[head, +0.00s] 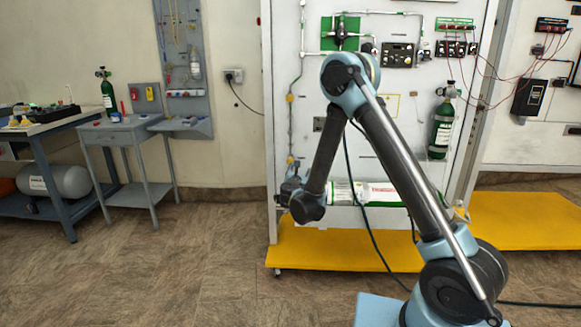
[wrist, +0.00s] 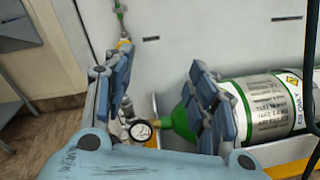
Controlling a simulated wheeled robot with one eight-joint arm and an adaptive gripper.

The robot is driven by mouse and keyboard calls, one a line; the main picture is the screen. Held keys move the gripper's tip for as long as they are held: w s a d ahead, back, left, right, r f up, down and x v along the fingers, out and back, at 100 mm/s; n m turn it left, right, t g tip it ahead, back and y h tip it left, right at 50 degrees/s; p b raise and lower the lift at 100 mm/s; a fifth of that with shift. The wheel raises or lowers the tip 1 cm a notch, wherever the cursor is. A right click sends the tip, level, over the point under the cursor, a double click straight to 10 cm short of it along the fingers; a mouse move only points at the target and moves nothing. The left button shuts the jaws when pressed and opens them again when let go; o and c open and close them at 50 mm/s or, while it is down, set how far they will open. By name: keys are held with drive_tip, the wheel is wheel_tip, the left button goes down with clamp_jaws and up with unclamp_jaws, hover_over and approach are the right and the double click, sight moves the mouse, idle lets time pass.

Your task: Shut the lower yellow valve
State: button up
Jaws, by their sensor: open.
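The lower yellow valve (head: 291,160) sits low on the vertical pipe at the left side of the white panel. My gripper (head: 291,182) is just below it in the head view. The upper yellow valve (head: 290,98) is higher on the same pipe.
A green-necked white cylinder (wrist: 262,105) lies behind the right finger, with a round gauge (wrist: 142,130) at its left. A yellow base platform (head: 335,255) runs under the panel. A grey side table (head: 120,132) stands left; the floor between is clear.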

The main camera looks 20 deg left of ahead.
drive_tip(key=s+a+f+n+y, duration=0.2)
drive_tip(key=s+a+f, duration=0.1)
drive_tip(key=a, duration=0.2)
approach(290, 162)
drive_tip(key=shift+n, duration=0.4)
drive_tip(key=x, duration=0.9)
drive_tip(key=shift+w+a+f, duration=0.1)
drive_tip(key=shift+f, duration=0.05)
drive_tip(key=shift+c, duration=0.2)
drive_tip(key=c, duration=1)
